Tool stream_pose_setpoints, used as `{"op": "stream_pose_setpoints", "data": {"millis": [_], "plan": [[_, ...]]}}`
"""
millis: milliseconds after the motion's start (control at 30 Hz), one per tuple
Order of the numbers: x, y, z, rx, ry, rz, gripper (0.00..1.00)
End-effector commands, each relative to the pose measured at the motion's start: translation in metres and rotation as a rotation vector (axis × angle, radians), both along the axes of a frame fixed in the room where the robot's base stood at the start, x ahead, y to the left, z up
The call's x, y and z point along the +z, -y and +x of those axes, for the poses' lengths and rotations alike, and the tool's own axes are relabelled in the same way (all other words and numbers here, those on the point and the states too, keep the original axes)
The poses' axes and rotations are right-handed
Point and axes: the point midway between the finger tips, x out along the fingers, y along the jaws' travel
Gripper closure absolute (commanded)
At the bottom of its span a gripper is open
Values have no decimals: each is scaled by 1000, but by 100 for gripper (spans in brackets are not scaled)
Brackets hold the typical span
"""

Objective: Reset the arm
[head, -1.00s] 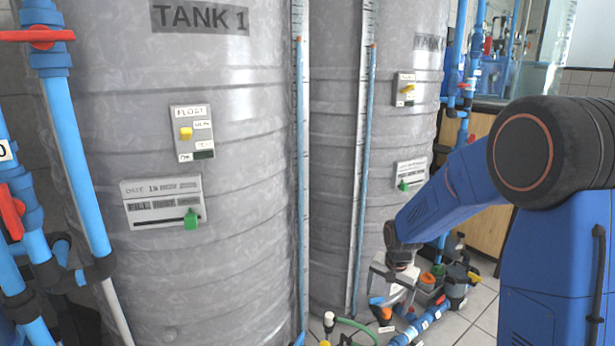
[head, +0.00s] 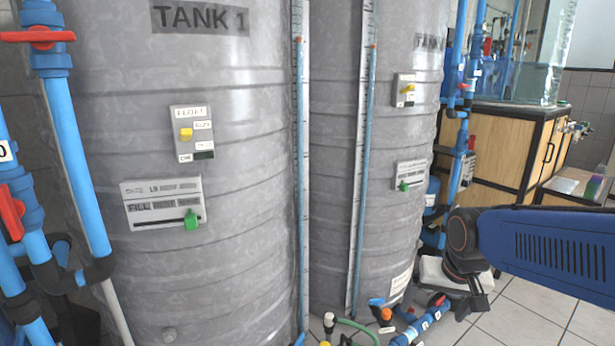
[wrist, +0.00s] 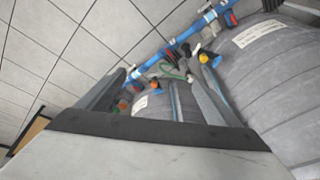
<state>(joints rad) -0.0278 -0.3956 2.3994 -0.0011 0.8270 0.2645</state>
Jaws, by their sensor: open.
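My gripper (head: 474,302) is low at the right in the head view, at the end of my blue arm, above the tiled floor and right of the second tank. In the wrist view my gripper (wrist: 160,88) shows two dark fingers spread apart with nothing between them. Blue floor piping with colored valve handles lies beyond the fingers there. My gripper appears empty and apart from the tanks.
Tank 1 (head: 240,255), a large grey tank, stands at left with a float panel (head: 192,133) and a green-knobbed fill panel (head: 162,203). A second grey tank (head: 335,150) stands beside it. Blue pipes (head: 70,150) run at far left. A wooden cabinet (head: 497,150) is behind. Tiles (head: 530,297) are open at right.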

Motion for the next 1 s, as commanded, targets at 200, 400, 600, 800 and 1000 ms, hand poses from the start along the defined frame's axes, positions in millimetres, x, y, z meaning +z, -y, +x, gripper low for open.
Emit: {"op": "stream_pose_setpoints", "data": {"millis": [200,400,600,800,1000], "plan": [[16,4,-53,80,44,-30,14],[21,7,-98,152,77,-60,14],[21,9,-129,204,98,-85,14],[19,10,-139,222,104,-93,14],[19,10,-139,223,104,-93,14]]}}
